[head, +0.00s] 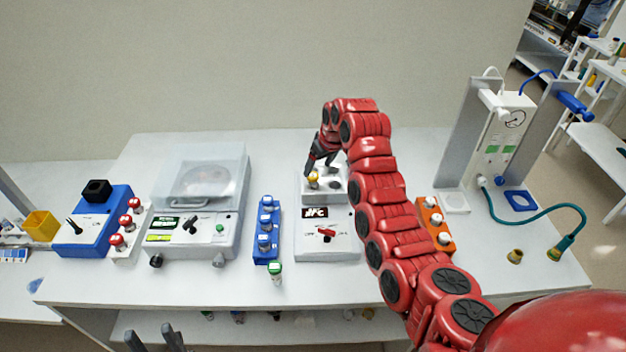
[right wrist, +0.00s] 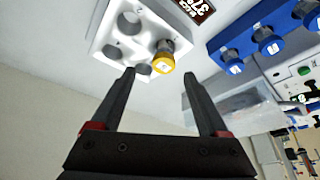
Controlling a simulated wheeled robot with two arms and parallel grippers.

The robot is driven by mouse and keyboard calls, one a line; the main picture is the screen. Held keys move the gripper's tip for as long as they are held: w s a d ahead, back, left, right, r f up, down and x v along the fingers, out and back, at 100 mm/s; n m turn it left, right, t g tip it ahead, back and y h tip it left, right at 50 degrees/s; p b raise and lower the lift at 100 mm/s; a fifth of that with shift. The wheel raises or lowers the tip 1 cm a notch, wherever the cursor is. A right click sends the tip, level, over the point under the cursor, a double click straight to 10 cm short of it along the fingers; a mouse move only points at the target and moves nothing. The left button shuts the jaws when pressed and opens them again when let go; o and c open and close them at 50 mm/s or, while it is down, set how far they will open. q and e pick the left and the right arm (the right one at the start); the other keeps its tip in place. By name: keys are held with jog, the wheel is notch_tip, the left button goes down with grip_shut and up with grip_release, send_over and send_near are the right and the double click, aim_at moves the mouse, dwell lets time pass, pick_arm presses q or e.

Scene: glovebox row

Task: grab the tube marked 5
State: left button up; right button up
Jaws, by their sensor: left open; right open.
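A yellow-capped tube (head: 313,180) stands in a hole of the white heater block (head: 339,196) at the bench middle. In the right wrist view its cap (right wrist: 163,64) bears a small mark that I cannot read for sure. My right gripper (right wrist: 159,74) is open; the cap shows between and just beyond its fingertips, and nothing is held. In the head view the right gripper (head: 314,168) is at the block, partly hidden by my red arm. My left gripper (head: 156,334) is open and empty at the lower left, in front of the bench.
A blue rack (head: 267,231) of blue-capped tubes stands left of the heater, with a green-capped tube (head: 275,273) before it. A lidded centrifuge (head: 196,205) is further left. An orange rack (head: 436,225) and a gauge stand (head: 505,135) are at right.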

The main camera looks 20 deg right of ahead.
aim_at(313, 175)
jog(key=shift+w+a+f, duration=0.1)
jog(key=shift+w+f, duration=0.1)
jog(key=shift+f, duration=0.15)
jog(key=p+x, duration=0.1)
jog(key=x, duration=0.1)
jog(key=p+x, duration=0.1)
jog(key=p, duration=0.1)
jog(key=shift+a+f, duration=0.25)
jog(key=shift+f, duration=0.1)
jog(key=shift+x, duration=0.75)
jog(key=shift+c, duration=0.3)
grip_shut()
